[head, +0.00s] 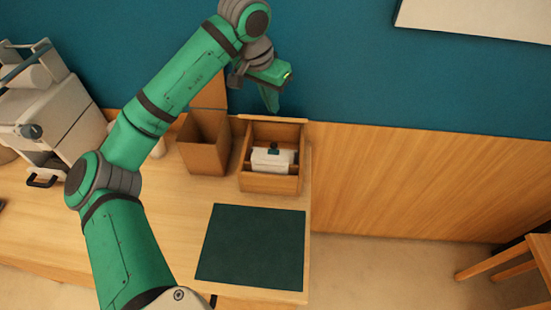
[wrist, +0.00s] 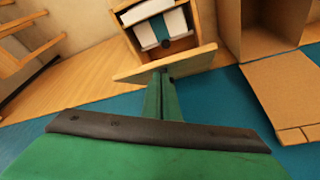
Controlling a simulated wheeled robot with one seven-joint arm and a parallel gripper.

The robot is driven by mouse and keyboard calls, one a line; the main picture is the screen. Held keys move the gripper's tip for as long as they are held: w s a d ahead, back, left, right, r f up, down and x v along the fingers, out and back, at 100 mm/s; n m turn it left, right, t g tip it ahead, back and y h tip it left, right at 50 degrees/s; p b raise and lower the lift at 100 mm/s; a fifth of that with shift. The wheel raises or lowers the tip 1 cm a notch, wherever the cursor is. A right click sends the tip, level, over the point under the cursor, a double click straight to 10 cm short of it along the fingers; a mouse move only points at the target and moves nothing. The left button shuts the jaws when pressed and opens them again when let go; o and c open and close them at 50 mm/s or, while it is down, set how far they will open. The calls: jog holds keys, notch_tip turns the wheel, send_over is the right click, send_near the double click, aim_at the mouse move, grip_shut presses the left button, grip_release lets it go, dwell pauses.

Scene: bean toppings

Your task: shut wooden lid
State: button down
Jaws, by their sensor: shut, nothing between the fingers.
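A wooden box (head: 270,184) stands at the back right of the table, against the wall. Its wooden lid (head: 273,119) is open, standing up at the box's back edge; it shows as a slanted board in the wrist view (wrist: 195,63). Inside the box is a white container (head: 272,161) with a dark green part on top, also visible in the wrist view (wrist: 157,25). My gripper (head: 273,107) is shut and empty, fingers pointing down, on the wall side of the lid. In the wrist view its fingertips (wrist: 162,76) are at the lid's edge; I cannot tell whether they touch.
An open cardboard box (head: 205,142) with a raised flap (wrist: 285,95) stands left of the wooden box. A dark green mat (head: 250,246) lies in front. A white machine (head: 50,110) is at the far left. The blue wall is close behind my gripper.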

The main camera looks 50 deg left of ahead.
notch_tip(320, 180, up, 9)
jog(key=shift+f, duration=0.2)
dwell(0.6)
jog(key=shift+s, duration=0.1)
dwell(0.4)
